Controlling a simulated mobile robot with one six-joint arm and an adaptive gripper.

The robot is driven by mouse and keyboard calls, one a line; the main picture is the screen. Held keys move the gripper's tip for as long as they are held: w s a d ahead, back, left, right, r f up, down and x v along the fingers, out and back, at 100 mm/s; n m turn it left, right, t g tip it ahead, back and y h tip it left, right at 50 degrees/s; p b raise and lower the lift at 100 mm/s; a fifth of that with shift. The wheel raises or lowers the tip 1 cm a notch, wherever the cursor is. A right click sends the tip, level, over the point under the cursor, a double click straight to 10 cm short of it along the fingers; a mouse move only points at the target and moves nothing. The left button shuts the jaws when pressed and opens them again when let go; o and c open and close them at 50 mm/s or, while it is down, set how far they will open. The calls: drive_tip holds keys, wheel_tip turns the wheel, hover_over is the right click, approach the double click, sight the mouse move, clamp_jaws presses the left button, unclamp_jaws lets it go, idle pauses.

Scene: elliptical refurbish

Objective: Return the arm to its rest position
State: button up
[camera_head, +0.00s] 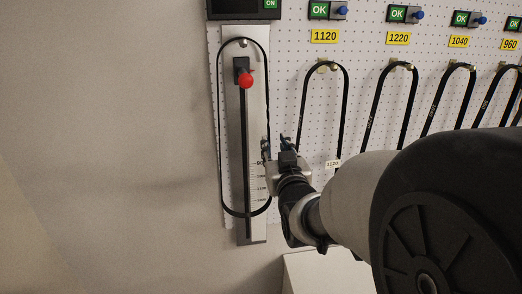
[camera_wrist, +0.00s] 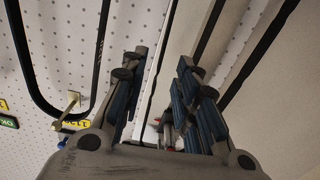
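My arm reaches in from the lower right in the head view. My gripper (camera_head: 278,150) is in front of the pegboard, just right of the measuring gauge's lower half. In the wrist view, my gripper's blue-padded fingers (camera_wrist: 157,66) are apart, with no object clearly held between them. A black belt (camera_head: 219,130) hangs as a long loop over the gauge's top peg, its right side passing close to my fingertips. Whether they touch it I cannot tell. The grey gauge (camera_head: 257,70) has a slider with a red knob (camera_head: 246,81) near its top.
The white pegboard (camera_head: 285,80) holds several more black belts on hooks to the right, with yellow labels such as 1120 (camera_head: 325,36) and green OK indicators above. A pale box (camera_head: 315,272) stands below my gripper. Bare wall (camera_head: 110,150) fills the left.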

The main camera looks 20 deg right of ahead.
drive_tip(key=s+a+f+n+g+y+b, duration=0.1)
drive_tip(key=s+a+f+g+b, duration=0.3)
drive_tip(key=s+f, duration=0.3)
drive_tip(key=s+a+f+g+y+b, duration=0.2)
drive_tip(key=s+a+f+g+b, duration=0.2)
drive_tip(key=s, duration=0.8)
drive_tip(key=s+a+f+n+g+y+b, duration=0.1)
drive_tip(key=s+a+f+g+y+b, duration=0.1)
drive_tip(key=s+a+f+g+b, duration=0.2)
drive_tip(key=s+a+f, duration=0.3)
drive_tip(key=s+f, duration=0.2)
drive_tip(key=f, duration=0.3)
drive_tip(key=shift+s+a+f+n+g, duration=0.2)
drive_tip(key=shift+s+n+g, duration=0.1)
drive_tip(key=shift+s+g, duration=0.1)
drive_tip(key=shift+w, duration=0.1)
drive_tip(key=shift+c, duration=0.4)
idle(2.0)
